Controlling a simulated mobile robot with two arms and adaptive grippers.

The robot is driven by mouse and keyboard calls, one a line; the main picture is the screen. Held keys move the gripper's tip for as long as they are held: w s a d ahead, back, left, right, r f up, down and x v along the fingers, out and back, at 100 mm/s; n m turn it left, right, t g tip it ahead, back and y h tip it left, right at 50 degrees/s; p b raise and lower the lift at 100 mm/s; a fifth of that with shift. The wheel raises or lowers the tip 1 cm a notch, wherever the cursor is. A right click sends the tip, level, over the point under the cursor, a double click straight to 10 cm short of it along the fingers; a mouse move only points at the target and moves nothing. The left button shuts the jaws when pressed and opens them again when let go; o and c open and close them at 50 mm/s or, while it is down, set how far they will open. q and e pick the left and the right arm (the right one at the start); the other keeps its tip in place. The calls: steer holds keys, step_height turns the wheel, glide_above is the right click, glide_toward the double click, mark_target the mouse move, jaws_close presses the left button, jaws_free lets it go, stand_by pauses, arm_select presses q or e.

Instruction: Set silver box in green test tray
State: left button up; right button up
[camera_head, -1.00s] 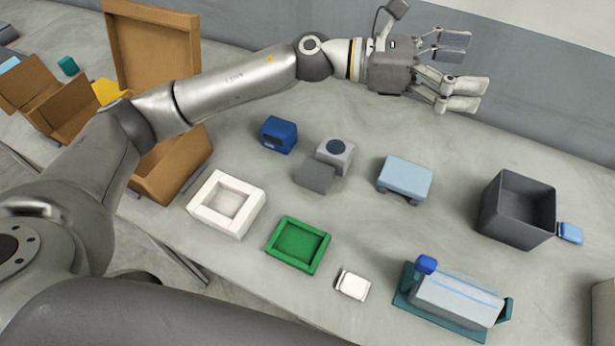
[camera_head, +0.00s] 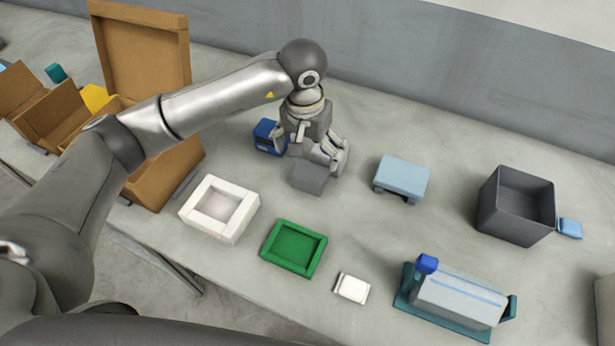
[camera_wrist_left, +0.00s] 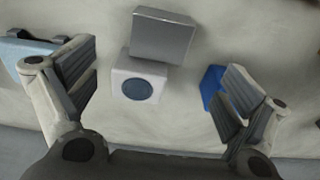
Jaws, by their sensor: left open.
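The silver box (camera_head: 311,178), a plain grey block, stands on the table under my left gripper. In the left wrist view the silver box (camera_wrist_left: 163,36) is ahead of the fingers, against or very near a white box with a dark round disc (camera_wrist_left: 138,84). My left gripper (camera_head: 318,155) points down over these two boxes, open and empty. In the wrist view my left gripper (camera_wrist_left: 158,88) has its fingers spread wide, with the white box between them. The green test tray (camera_head: 294,249) lies empty on the table, nearer the front edge. My right gripper is not in view.
A blue box (camera_head: 268,137) is close to the left of the gripper. A white tray (camera_head: 219,208) is left of the green one. A light blue block (camera_head: 402,177) and a dark grey bin (camera_head: 515,205) stand right. A small white box (camera_head: 352,287) lies near the front edge.

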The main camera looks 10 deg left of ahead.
mark_target(310, 172)
arm_select(q)
steer(key=f, duration=0.3)
steer(key=f+p, duration=0.1)
steer(key=shift+w+f, duration=0.25)
steer(key=shift+f, duration=0.05)
steer(key=shift+d+f+p, duration=0.1)
steer(key=shift+f+p, duration=0.35)
steer(key=shift+f, duration=0.05)
step_height(310, 172, down, 3)
steer(key=shift+w+f+p, duration=0.15)
steer(key=shift+p, duration=0.6)
steer(key=shift+w+f, duration=0.1)
steer(key=shift+f, duration=0.4)
steer(key=c, duration=1.2)
steer(key=shift+r, duration=0.1)
steer(key=shift+c, duration=0.2)
